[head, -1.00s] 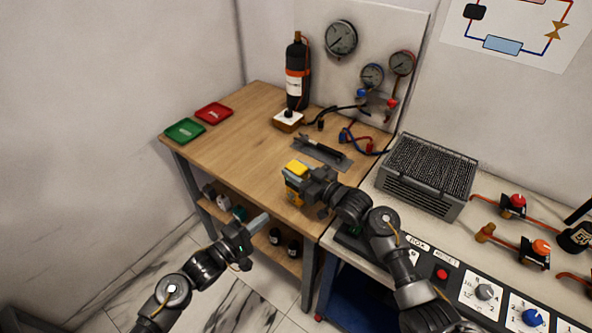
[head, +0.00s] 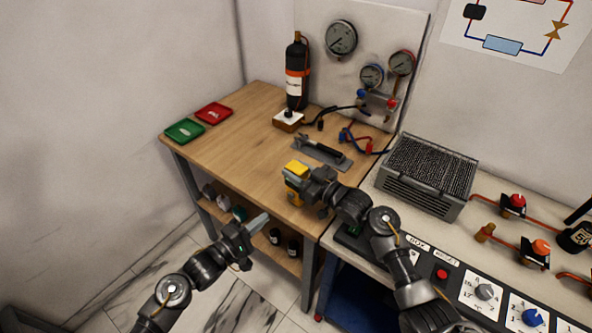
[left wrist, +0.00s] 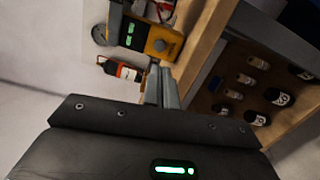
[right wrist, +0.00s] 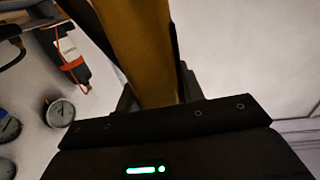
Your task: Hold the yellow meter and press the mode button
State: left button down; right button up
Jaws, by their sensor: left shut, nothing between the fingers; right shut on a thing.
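The yellow meter (head: 296,169) is held above the front edge of the wooden bench by my right gripper (head: 308,186), shut on it. The meter's yellow body fills the upper middle of the right wrist view (right wrist: 148,45). In the left wrist view its face (left wrist: 163,43) shows a lit green display and a round dark feature on yellow; I cannot tell which part is the mode button. My left gripper (head: 259,221) is shut and empty, below and left of the meter and apart from it. Its closed fingers (left wrist: 160,85) point toward the meter in the left wrist view.
The wooden bench (head: 228,130) carries a green tray (head: 184,131), a red tray (head: 213,112), a black bottle (head: 297,75) and a grey stand (head: 322,152). A ribbed grey box (head: 428,175) sits on the right-hand counter. Dark bottles stand on the shelf below.

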aim_at(291, 196)
pick_arm(q)
jog(key=shift+r, duration=0.1)
jog(key=w+d+r+m+g+h, duration=0.1)
jog(key=w+r+m+g+h, duration=0.1)
jog(key=w+r+m+g, duration=0.5)
jog(key=s+a+f+m+g+y, duration=0.2)
jog(key=s+f+m, duration=0.4)
jog(key=m, duration=1.2)
jog(key=shift+s+g+y, duration=0.6)
jog(key=shift+s+y, duration=0.1)
jog(key=shift+y, duration=0.1)
jog(key=shift+w+d, duration=1.45)
jog(key=shift+w, duration=0.25)
jog(key=shift+w+d, duration=1.4)
jog(key=shift+w, duration=0.25)
